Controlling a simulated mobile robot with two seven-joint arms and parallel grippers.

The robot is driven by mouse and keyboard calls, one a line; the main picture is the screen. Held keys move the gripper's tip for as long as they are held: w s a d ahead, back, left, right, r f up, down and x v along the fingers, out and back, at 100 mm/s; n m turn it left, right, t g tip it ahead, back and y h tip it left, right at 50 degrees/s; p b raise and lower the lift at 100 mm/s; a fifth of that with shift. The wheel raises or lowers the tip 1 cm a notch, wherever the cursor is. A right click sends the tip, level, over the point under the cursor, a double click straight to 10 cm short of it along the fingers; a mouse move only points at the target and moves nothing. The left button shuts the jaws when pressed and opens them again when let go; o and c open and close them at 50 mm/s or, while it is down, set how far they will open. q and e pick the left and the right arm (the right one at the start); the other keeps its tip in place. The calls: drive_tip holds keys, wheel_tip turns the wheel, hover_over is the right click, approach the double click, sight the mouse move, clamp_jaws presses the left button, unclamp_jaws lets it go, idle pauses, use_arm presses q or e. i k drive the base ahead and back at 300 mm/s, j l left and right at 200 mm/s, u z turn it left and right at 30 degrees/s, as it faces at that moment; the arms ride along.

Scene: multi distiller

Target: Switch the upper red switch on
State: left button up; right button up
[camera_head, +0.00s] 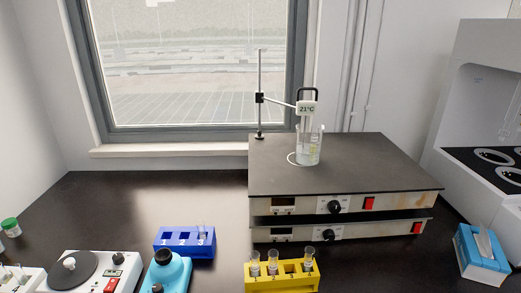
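Two flat heater units are stacked on the dark bench, right of centre. The upper unit (300,204) has a dark top plate, a small display, a black knob (335,207) and the upper red switch (369,203) on its front. I cannot tell whether this switch is on or off. The lower unit (290,236) has its own display, knob and a red switch (416,228) further right. Neither of my grippers is in view.
A glass beaker (308,148) and a stand with a thermometer reading 21°C (307,108) are on the top plate. A yellow tube rack (282,279) stands in front of the units. A blue rack (184,244) is left, a tissue box (481,256) right.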

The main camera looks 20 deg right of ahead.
sight(369, 202)
drive_tip(key=z, duration=1.25)
